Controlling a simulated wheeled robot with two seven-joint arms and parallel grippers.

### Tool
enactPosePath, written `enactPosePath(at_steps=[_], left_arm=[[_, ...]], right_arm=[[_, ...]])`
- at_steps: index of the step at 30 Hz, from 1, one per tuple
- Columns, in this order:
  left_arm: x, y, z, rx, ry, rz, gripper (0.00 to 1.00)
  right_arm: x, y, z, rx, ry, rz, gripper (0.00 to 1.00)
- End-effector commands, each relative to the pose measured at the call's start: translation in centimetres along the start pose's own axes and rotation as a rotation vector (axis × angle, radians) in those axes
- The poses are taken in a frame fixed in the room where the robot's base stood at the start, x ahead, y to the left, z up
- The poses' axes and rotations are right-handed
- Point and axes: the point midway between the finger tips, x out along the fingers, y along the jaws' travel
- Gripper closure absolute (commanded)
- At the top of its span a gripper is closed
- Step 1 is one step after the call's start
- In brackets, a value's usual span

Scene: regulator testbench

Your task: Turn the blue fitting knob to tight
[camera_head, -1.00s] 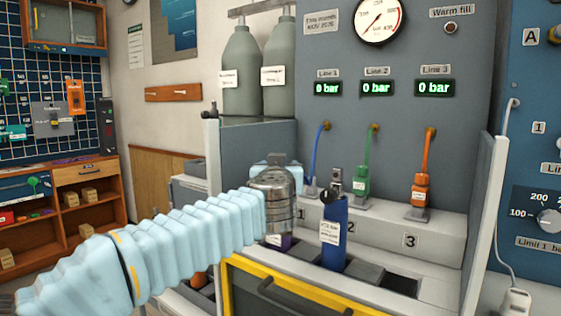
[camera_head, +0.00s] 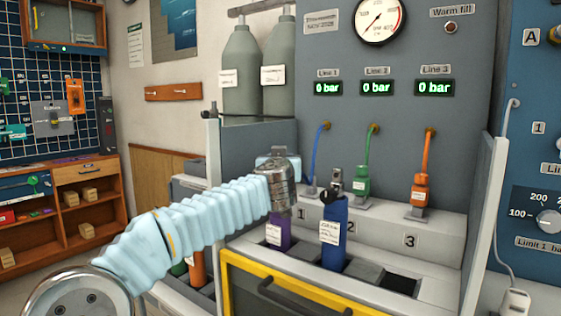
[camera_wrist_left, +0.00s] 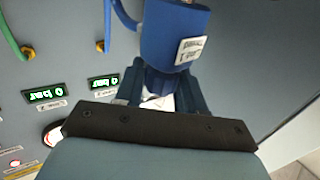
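The blue fitting (camera_wrist_left: 173,35) fills the top of the left wrist view, with a white label on its side and a blue hose (camera_wrist_left: 122,12) beside it. In the head view it is mostly hidden behind my left wrist; a small part (camera_head: 311,189) shows below its hose. My left gripper (camera_wrist_left: 162,80) is at the fitting's near end. Its two dark blue fingers are apart, one on each side of that end. Whether they touch or squeeze the knob is unclear. In the head view the fingers are hidden. My right gripper is not in view.
A blue bottle (camera_head: 334,235) and a purple bottle (camera_head: 278,234) stand in front of the bench step, close to my left wrist. Green (camera_head: 360,181) and orange (camera_head: 420,190) fittings stand to the right. Grey side panels (camera_head: 485,200) flank the bench. The line displays read 0 bar.

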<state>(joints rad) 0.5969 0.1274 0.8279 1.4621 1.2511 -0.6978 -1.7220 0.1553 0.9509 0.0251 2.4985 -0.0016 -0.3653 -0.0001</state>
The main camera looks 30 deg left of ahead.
Motion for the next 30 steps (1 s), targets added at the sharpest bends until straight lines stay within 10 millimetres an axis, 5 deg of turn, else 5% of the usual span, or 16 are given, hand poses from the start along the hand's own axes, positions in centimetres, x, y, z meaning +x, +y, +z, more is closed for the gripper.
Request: enactPosePath(at_steps=[4,16,30], left_arm=[[0.0,0.0,0.0,0.000,0.000,0.000,0.92],[0.0,0.0,-0.5,0.004,0.007,0.220,0.92],[-0.1,0.1,0.0,0.001,0.000,0.401,0.92]], right_arm=[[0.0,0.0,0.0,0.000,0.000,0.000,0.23],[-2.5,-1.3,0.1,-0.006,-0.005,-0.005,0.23],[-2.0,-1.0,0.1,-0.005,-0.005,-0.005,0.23]])
